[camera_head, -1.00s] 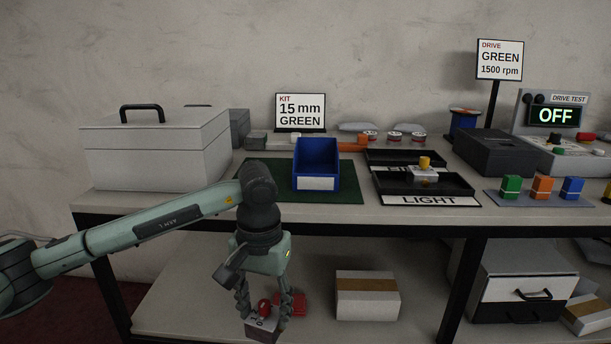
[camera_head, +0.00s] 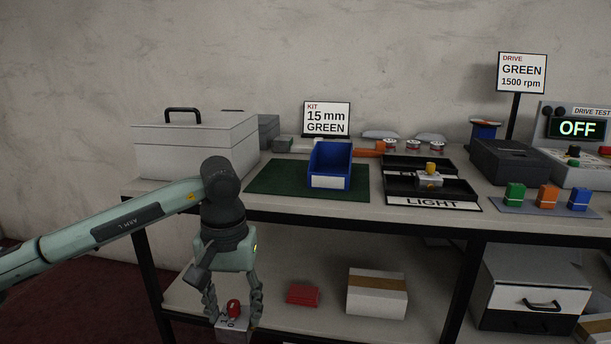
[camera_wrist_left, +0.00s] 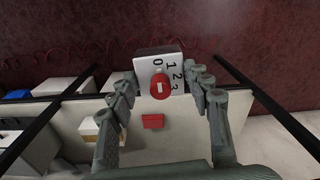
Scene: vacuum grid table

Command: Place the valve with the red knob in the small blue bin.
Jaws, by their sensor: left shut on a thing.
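The valve with the red knob (camera_head: 233,309) is a grey block with a pale numbered face. My left gripper (camera_head: 232,312) is shut on it and holds it in front of the table, below the tabletop. In the left wrist view the valve (camera_wrist_left: 160,75) sits between the fingers, its red knob and the digits 0 to 3 facing the camera. The small blue bin (camera_head: 329,181) stands on the green mat (camera_head: 275,180) on the tabletop, up and to the right of the gripper. The bin's inside bottom is hidden. My right gripper is not in view.
A large grey lidded box (camera_head: 195,148) stands left of the mat. Black trays (camera_head: 460,190), one with a yellow-knobbed valve (camera_head: 430,175), lie right of the bin. The lower shelf holds a red block (camera_head: 302,294) and a carton (camera_head: 377,293). The table's front edge lies between gripper and bin.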

